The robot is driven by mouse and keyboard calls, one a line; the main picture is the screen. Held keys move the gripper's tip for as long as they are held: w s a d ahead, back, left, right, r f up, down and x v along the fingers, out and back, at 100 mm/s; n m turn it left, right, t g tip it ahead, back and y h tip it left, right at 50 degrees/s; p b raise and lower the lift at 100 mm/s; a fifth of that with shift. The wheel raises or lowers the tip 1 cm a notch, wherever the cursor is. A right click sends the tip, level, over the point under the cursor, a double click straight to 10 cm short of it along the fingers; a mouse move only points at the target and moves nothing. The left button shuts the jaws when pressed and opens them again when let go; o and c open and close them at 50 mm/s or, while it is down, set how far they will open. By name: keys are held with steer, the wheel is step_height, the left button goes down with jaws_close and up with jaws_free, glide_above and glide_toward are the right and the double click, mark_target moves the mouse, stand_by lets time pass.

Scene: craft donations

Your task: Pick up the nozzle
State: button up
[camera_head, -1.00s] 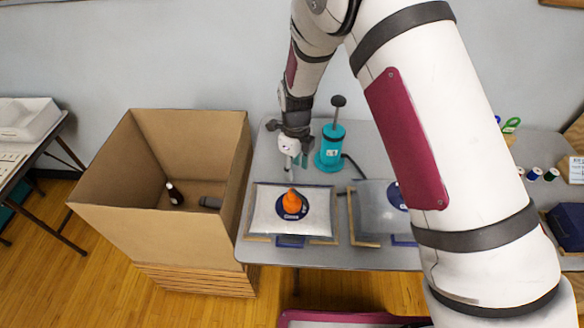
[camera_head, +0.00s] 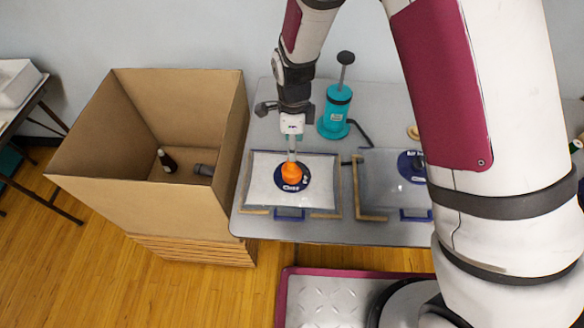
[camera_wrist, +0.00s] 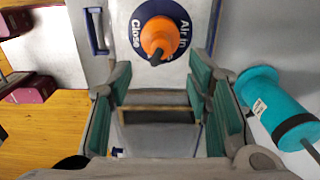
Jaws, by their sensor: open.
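The nozzle (camera_head: 292,174) is an orange cone with a dark tip. It stands on a round blue valve disc (camera_head: 279,181) on a clear flat bag (camera_head: 262,185) on the grey table. In the wrist view the nozzle (camera_wrist: 158,37) shows just past the fingertips, in line with the gap between them, and the disc (camera_wrist: 139,25) around it bears white lettering. My gripper (camera_head: 292,157) is open and points down above the nozzle. In the wrist view the teal-padded fingers (camera_wrist: 160,72) are apart with nothing between them.
A teal pump (camera_head: 334,112) with a tall handle stands close behind, right of my gripper. A second bag (camera_head: 380,187) lies to the right. A big cardboard box (camera_head: 130,208) left of the table holds a dark bottle (camera_head: 166,160) and a dark grey item (camera_head: 204,169).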

mark_target(292, 168)
steer(key=shift+a+f+p, duration=0.2)
steer(key=shift+f+p, duration=0.35)
steer(key=shift+f, duration=3.45)
jaws_close()
